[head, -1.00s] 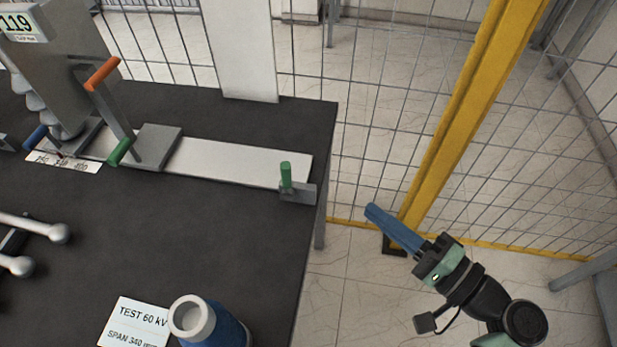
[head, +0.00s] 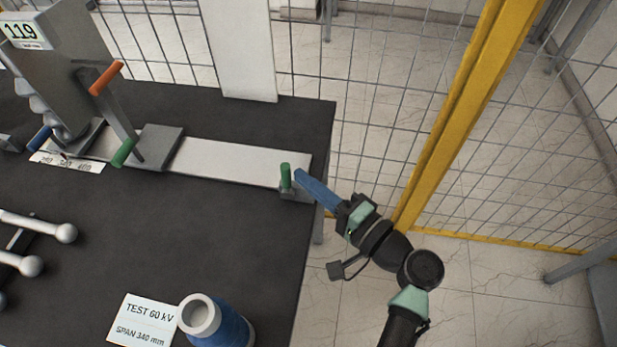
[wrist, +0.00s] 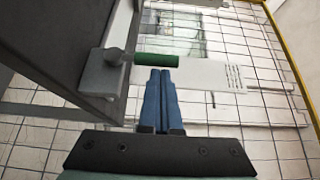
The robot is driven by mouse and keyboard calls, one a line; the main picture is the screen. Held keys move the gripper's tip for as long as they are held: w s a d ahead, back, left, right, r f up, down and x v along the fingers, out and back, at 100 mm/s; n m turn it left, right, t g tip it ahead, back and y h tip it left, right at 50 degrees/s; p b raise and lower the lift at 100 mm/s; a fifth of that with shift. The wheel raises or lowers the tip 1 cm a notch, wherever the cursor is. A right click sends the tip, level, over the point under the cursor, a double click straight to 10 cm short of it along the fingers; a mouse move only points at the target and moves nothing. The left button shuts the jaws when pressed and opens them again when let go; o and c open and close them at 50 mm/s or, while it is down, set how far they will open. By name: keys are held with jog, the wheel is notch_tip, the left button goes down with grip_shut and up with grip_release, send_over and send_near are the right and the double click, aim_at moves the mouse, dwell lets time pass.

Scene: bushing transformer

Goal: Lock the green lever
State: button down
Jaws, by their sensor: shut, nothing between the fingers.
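The green lever (head: 285,176) stands upright on a small grey block (head: 297,195) at the right end of the pale rail. In the wrist view the green lever (wrist: 156,59) lies across the picture just beyond my fingertips, its left end on a grey pivot. My gripper (head: 299,175) has blue fingers, shut and empty, with the tips just right of the lever. In the wrist view the fingertips (wrist: 160,73) sit at or very near the lever; I cannot tell whether they touch it.
Another green handle (head: 123,152) and an orange handle (head: 106,77) are on the carriage at the rail's left. A blue cylinder (head: 229,327) and a test card (head: 143,322) lie near the front. The black table (head: 200,240) ends just right of the lever; mesh fencing stands beyond.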

aim_at(288, 172)
jog(key=shift+a+r+n+g+h+p, duration=0.35)
jog(key=shift+n+g+h+p, duration=0.05)
jog(key=shift+p, duration=0.6)
jog(key=a+h+p, duration=0.1)
jog(key=p, duration=0.1)
jog(key=a+r+n+g+h+p, duration=0.1)
jog(key=p, duration=0.2)
jog(key=shift+w+r, duration=0.2)
jog(key=a+n+g+h+p, duration=0.1)
jog(key=a+h+p, duration=0.1)
jog(key=p, duration=0.1)
jog(key=a+f+n+g+h+p, duration=0.1)
jog(key=a+h+p, duration=0.1)
jog(key=p, duration=0.2)
jog(key=w+a+f+n+g+h+p, duration=0.1)
jog(key=h+p, duration=0.2)
jog(key=p, duration=0.1)
jog(key=shift+w+a+f, duration=0.1)
jog(key=shift+a+f, duration=0.05)
jog(key=shift+a, duration=0.25)
jog(key=shift+a+f, duration=0.1)
